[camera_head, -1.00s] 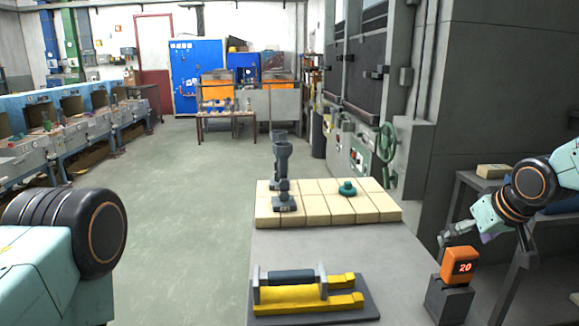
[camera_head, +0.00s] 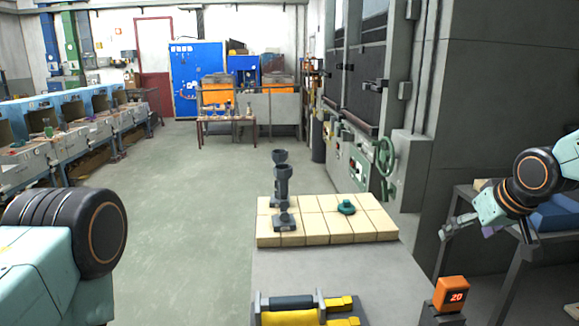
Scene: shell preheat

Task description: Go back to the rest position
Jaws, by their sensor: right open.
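My right gripper (camera_head: 447,228) is at the right, open and empty, beside the grey table's right edge and above the orange display box. My right arm comes in from the right edge. Only a black and teal part of my left arm shows at lower left; the left gripper is out of view.
A yellow and black fixture (camera_head: 300,303) lies at the table's front, cut by the lower edge. An orange display box (camera_head: 452,293) reading 20 stands at its right. A dark side table (camera_head: 500,235) holds a blue item (camera_head: 555,214) near my right arm. The floor at left is clear.

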